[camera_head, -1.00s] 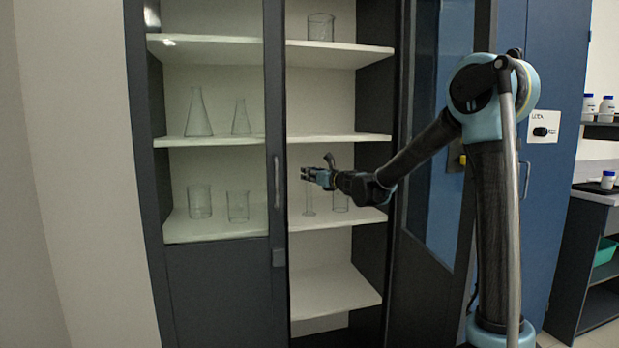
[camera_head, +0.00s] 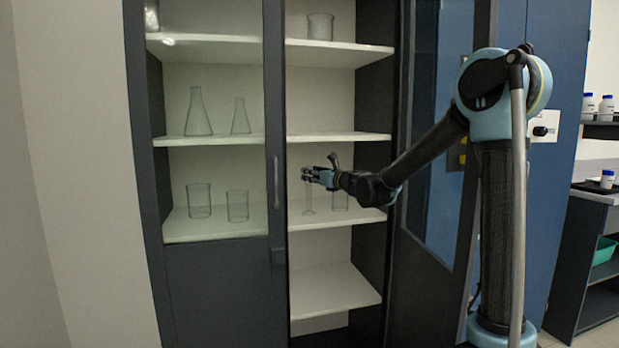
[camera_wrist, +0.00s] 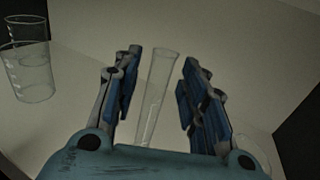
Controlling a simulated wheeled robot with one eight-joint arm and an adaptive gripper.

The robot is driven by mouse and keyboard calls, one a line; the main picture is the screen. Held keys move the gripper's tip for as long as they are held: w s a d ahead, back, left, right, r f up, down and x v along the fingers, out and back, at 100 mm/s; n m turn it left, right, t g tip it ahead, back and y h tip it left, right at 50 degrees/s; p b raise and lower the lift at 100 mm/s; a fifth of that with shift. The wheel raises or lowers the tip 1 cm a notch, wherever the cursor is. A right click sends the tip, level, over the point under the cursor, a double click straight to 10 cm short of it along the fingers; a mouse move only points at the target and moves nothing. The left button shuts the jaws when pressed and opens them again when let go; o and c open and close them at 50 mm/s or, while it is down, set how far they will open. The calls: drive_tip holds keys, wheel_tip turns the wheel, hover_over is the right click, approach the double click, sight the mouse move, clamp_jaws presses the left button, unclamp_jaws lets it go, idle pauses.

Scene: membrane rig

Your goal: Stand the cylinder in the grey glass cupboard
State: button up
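The cylinder (camera_head: 309,198) is a slim clear glass tube on a wider foot. It stands upright on a middle shelf in the right half of the grey glass cupboard (camera_head: 277,110). My gripper (camera_head: 308,174) is at its upper part, which the fingers partly hide in the head view. In the wrist view the cylinder (camera_wrist: 158,95) stands between the two blue-padded fingers of my gripper (camera_wrist: 161,60). The fingers are apart, with visible gaps beside the glass.
A glass beaker (camera_head: 340,200) stands just right of the cylinder on the same shelf. Beakers (camera_head: 199,201) and flasks (camera_head: 198,112) stand behind the left pane. The right door (camera_head: 437,130) is swung open beside my arm. The shelf below (camera_head: 335,290) is empty.

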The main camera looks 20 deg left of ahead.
drive_tip(key=v, duration=1)
